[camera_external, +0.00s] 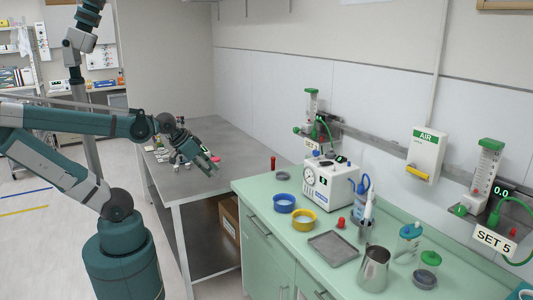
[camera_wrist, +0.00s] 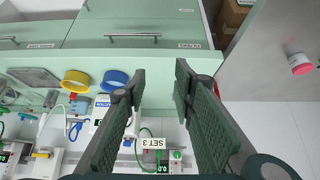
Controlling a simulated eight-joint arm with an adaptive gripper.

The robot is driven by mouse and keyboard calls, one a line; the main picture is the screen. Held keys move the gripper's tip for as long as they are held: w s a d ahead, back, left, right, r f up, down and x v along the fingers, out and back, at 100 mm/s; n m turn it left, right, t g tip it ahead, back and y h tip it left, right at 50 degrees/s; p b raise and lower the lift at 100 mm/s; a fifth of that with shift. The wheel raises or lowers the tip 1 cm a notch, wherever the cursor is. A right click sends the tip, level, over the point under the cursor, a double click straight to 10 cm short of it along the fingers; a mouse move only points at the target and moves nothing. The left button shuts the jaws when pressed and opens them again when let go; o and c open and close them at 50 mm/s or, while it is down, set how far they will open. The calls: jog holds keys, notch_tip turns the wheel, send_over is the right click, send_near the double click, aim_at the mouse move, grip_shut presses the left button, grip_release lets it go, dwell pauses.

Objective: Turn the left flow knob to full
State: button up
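The left flowmeter (camera_external: 311,104) is a clear tube with a green top, on the wall rail behind the white pump unit. A small green knob (camera_external: 297,130) shows at its lower left, and its setting is too small to read. The right flowmeter (camera_external: 484,172) is on the same rail, with a green knob (camera_external: 460,210) and a "SET 5" tag (camera_external: 495,239). My gripper (camera_external: 214,164) is over the grey side table, well left of and apart from both flowmeters. In the wrist view its two fingers (camera_wrist: 160,75) are spread with nothing between them. A "SET 3" tag (camera_wrist: 151,143) shows between them.
The green counter (camera_external: 250,188) holds a white pump unit (camera_external: 328,184), blue and yellow rings, a grey tray (camera_external: 333,248), a steel jug (camera_external: 373,268) and bottles. A white AIR box (camera_external: 426,152) hangs between the flowmeters. Green hoses hang by the flowmeters.

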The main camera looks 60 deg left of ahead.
jog(key=w+a+r+m+g+p, duration=0.15)
jog(key=w+r+m+p, duration=0.3)
jog(key=w+r, duration=0.65)
notch_tip(320, 180, up, 8)
jog(key=m+g+p, duration=0.5)
jog(key=m+p, duration=0.8)
jog(key=p, duration=0.2)
send_over(296, 130)
jog(key=shift+w+a+f+m+g, duration=0.25)
jog(key=shift+w+a+f, duration=0.05)
jog(key=shift+w+a, duration=0.2)
jog(key=shift+f, duration=0.1)
jog(key=shift+f+p, duration=0.35)
jog(key=shift+f, duration=3.45)
jog(key=c, duration=0.8)
